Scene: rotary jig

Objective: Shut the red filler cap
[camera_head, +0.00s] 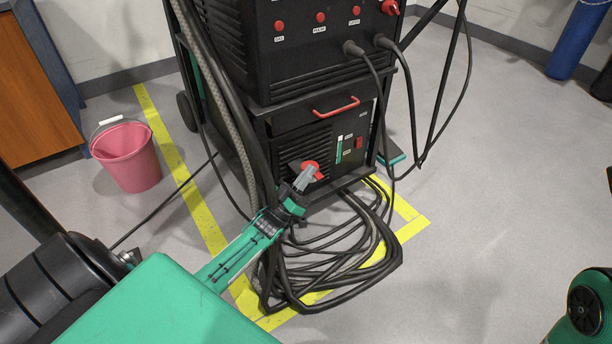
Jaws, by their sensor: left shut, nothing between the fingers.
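The red filler cap (313,167) shows low on the front of the black cart's lower unit, left of a small level strip. My left arm comes in from the lower left, and its gripper (304,178) is at the cap, with grey fingertips in front of the cap's lower left part. The fingers are shut with nothing between them. The fingertips overlap the cap in the picture; I cannot tell whether they touch it. They hide part of the cap and what lies behind it, so its exact position is unclear. My right gripper is not in view.
The black welding cart (300,90) has a red drawer handle (336,107) above the cap. Hoses hang at its left, and coiled black cables (335,265) lie in front. A pink bucket (128,158) stands left. The floor at right is largely clear.

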